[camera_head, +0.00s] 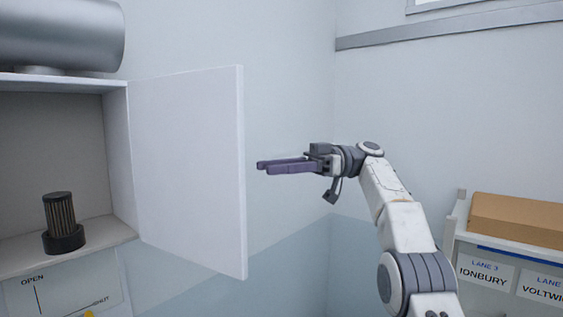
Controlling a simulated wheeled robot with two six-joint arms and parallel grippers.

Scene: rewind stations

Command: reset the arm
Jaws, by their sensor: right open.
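My right arm comes in from the lower right and bends left at the wrist. My right gripper (262,166) points left, open and empty, with dark purple-grey fingers. It is in the air just right of the free edge of an open white cabinet door (190,165), with no clear contact between them. My left gripper is not in view.
An open cabinet (50,125) at the left holds a dark ribbed cylinder (61,215) on its shelf. A metal tank (60,35) lies on top. At the lower right, a labelled rack (515,253) carries a brown box (520,215). Bare wall lies behind my right arm.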

